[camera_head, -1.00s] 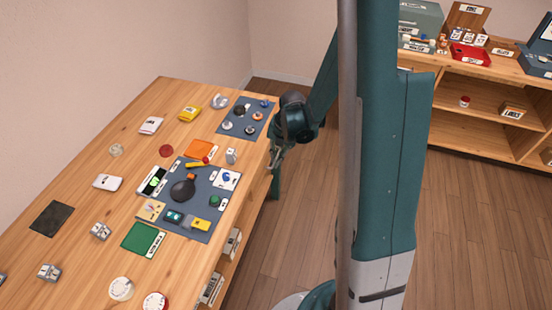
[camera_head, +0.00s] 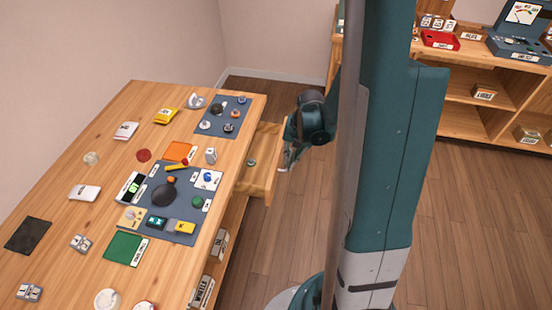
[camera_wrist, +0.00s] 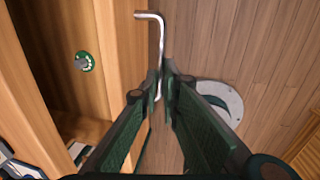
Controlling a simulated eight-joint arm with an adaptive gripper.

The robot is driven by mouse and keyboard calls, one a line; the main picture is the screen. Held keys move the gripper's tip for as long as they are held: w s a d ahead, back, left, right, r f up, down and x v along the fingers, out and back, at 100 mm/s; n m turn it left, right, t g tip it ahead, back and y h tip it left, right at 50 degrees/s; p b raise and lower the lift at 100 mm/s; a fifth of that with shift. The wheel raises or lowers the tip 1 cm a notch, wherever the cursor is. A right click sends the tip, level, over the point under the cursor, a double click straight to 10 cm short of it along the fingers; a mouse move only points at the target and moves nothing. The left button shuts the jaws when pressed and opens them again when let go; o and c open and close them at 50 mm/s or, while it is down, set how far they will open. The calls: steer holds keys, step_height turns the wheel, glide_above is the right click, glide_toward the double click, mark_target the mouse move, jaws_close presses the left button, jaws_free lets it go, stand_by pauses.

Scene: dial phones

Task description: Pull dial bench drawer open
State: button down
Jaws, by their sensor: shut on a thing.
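The bench drawer (camera_head: 257,182) is pulled out from the right side of the wooden bench (camera_head: 60,150). A small green round part lies inside it (camera_head: 251,163), and this part also shows in the wrist view (camera_wrist: 85,61). The drawer's front panel shows in the wrist view (camera_wrist: 122,60). Its bent metal handle (camera_wrist: 162,40) stands off the front. My gripper (camera_wrist: 165,82) is shut on the handle, with the two dark green fingers on either side of it. In the head view my gripper (camera_head: 286,160) is beside the drawer front.
The bench top holds blue mats (camera_head: 190,216) with dial parts, a green mat (camera_head: 125,248) and several small boxes. A shelf unit (camera_head: 470,120) stands at the back right. Wooden floor (camera_head: 475,220) is clear right of my column.

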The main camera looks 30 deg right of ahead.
steer(key=shift+s+d, duration=2.1)
steer(key=c, duration=2.9)
jaws_free()
steer(key=shift+o, duration=0.2)
steer(key=shift+r, duration=0.2)
step_height(320, 180, up, 11)
steer(key=s+d, duration=0.1)
steer(key=shift+s+d+r, duration=0.2)
steer(key=shift+s+d, duration=0.05)
